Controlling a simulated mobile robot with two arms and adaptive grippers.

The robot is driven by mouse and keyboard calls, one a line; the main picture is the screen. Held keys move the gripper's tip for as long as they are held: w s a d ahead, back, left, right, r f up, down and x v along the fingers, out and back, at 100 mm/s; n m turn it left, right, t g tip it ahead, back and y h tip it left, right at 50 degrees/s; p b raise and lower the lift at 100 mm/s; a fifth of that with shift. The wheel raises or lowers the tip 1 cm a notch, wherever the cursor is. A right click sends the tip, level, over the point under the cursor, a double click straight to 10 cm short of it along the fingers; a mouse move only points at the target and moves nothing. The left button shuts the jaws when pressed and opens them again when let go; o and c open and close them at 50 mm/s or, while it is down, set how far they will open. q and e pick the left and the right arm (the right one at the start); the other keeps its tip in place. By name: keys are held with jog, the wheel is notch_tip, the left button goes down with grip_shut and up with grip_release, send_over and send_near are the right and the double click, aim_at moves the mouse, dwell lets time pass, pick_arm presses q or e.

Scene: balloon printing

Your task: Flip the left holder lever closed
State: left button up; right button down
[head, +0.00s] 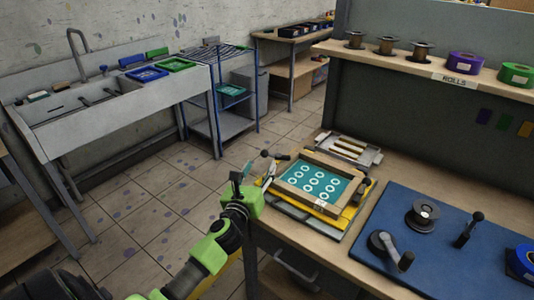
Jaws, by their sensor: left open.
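A wooden-framed screen (319,180) with a teal mesh and white ring prints lies on a yellow and grey base at the table's left end. The left holder lever (268,172) is a metal clamp with dark handle parts at the screen's left edge. The lever stands up rather than lying along the frame, as far as I can tell. My left gripper (241,174) is open and empty, just left of the lever with its fingers upward. I see no clear contact between them. My right gripper is not in view.
A metal tray (347,151) with wooden-handled tools lies behind the screen. A blue mat (445,240) with a crank and spool fills the table's right. A shelf (440,70) with rolls stands above. A sink (110,105) and a blue rack (229,92) stand across open floor.

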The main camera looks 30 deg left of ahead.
aim_at(266, 156)
pick_arm(q)
jog(key=x, duration=0.8)
jog(key=shift+w, duration=0.15)
jog(key=c, duration=1.1)
